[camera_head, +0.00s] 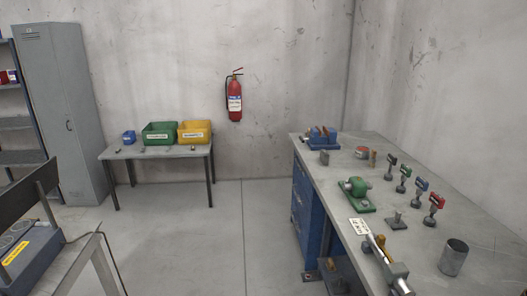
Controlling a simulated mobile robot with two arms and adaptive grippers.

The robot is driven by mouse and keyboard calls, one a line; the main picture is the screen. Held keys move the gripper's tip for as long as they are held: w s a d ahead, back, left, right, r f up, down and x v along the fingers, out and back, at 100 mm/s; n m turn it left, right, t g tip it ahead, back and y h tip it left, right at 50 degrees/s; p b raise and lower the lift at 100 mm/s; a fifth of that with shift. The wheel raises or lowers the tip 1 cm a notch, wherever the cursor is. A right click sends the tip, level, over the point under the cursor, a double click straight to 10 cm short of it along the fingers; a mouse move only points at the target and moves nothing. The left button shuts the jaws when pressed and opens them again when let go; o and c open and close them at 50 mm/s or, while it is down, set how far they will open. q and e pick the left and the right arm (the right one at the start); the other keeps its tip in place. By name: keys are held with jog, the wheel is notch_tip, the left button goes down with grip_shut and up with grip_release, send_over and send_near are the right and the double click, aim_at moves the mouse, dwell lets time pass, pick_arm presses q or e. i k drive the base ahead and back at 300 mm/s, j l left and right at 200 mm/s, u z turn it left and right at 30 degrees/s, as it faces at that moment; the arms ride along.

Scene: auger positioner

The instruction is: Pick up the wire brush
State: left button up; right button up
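I cannot make out the wire brush for certain.
The bench also bears a blue vise (322,141), a green device (356,194), several coloured-head tools (421,188) and a metal cup (453,257). A side table (160,153) carries green (160,134) and yellow bins (195,131). The middle floor is clear.

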aim_at(330, 265)
jog(key=i+z, duration=0.2)
jog(key=i, duration=0.35)
jog(key=i+j+z, duration=0.15)
jog(key=i, duration=0.35)
jog(key=i+j+z, duration=0.2)
jog(key=i, duration=0.35)
